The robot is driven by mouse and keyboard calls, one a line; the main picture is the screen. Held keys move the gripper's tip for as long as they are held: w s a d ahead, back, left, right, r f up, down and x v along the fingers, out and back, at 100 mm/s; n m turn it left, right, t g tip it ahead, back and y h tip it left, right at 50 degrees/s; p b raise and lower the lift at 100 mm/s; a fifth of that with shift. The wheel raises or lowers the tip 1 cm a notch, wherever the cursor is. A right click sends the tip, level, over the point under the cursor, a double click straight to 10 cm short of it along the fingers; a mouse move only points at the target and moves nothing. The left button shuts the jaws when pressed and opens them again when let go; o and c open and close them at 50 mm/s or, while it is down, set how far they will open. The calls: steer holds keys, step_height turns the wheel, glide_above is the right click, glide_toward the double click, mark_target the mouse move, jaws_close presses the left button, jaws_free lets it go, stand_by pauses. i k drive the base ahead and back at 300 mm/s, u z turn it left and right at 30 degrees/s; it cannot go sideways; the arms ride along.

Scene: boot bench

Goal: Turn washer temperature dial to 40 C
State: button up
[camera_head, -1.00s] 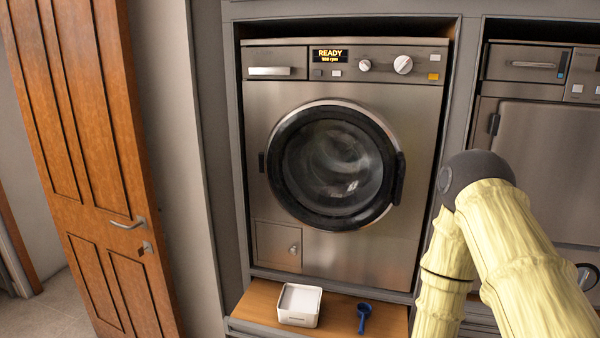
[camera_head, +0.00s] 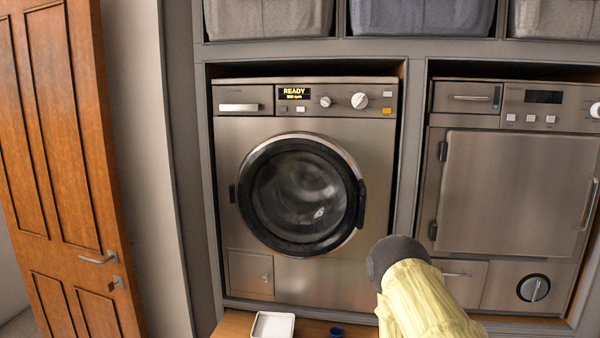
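The washer (camera_head: 240,135) stands in the left bay, with its round door shut. Its display (camera_head: 294,93) reads READY, with a smaller line below that is hard to read. To the right of the display are a small white dial (camera_head: 325,102) and a larger white dial (camera_head: 360,100). Their markings are too small to read, so I cannot tell which one sets temperature. My arm shows at the lower right, in front of the washer's lower right corner. My gripper is not in view.
A dryer-like machine (camera_head: 505,190) stands in the right bay. Grey baskets (camera_head: 420,18) sit on the shelf above. A white box (camera_head: 272,325) and a blue scoop (camera_head: 336,331) are on the wooden ledge below. A wooden door (camera_head: 70,150) stands at the left.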

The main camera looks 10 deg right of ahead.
mark_target(325, 101)
steer(key=k, duration=1.1)
steer(key=z, duration=0.6)
steer(key=i, duration=1.6)
steer(key=u, duration=0.55)
